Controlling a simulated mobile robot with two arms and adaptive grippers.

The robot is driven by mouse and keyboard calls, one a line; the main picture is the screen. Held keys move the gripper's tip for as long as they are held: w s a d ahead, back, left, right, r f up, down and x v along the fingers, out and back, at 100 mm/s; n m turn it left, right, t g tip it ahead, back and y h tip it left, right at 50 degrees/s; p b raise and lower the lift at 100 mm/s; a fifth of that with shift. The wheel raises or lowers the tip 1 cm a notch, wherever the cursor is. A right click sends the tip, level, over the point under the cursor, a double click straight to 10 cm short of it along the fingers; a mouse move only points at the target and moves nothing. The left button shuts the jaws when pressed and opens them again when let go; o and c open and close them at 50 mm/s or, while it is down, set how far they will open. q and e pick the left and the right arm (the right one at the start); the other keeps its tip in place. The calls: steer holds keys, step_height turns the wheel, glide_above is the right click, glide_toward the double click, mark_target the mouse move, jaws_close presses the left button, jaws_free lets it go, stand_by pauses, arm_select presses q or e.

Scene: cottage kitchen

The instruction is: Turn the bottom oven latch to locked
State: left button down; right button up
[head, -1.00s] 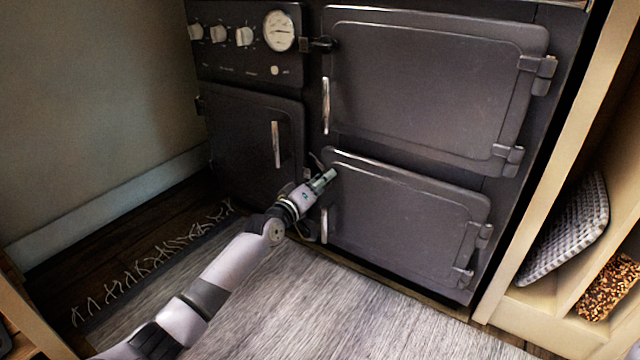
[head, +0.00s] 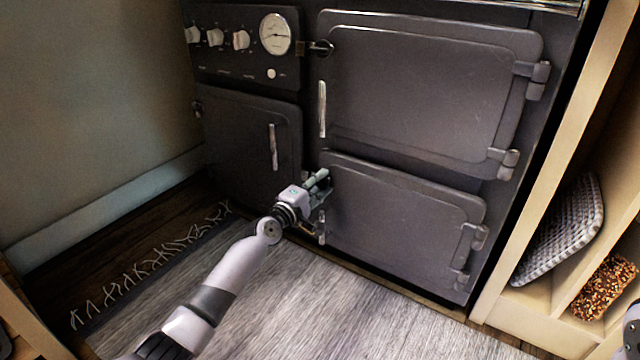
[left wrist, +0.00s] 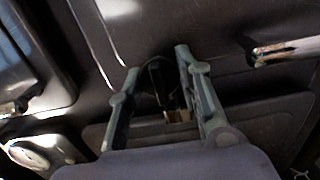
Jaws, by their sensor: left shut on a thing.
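The bottom oven door (head: 400,220) is the lower right door of the dark range and looks closed. Its latch is at the door's upper left corner, mostly hidden in the head view by my left gripper (head: 320,181). In the left wrist view the dark latch (left wrist: 160,82) lies between the two fingers of my left gripper (left wrist: 157,62), which is shut on it. Its exact turn angle is hard to tell.
The upper oven door (head: 425,90) has its own dark latch (head: 322,47) at its upper left. A narrower door (head: 245,145) stands left, below the knobs and dial (head: 275,34). A wooden shelf unit (head: 530,310) is close on the right. A grey rug (head: 300,300) covers the floor.

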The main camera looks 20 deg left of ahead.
stand_by(0.5)
arm_select(q)
steer(key=c, duration=1.4)
jaws_free()
steer(key=shift+s, duration=0.45)
steer(key=s, duration=0.3)
steer(key=s+a, duration=0.1)
steer(key=s, duration=0.3)
steer(key=s+a, duration=0.1)
steer(key=s, duration=0.3)
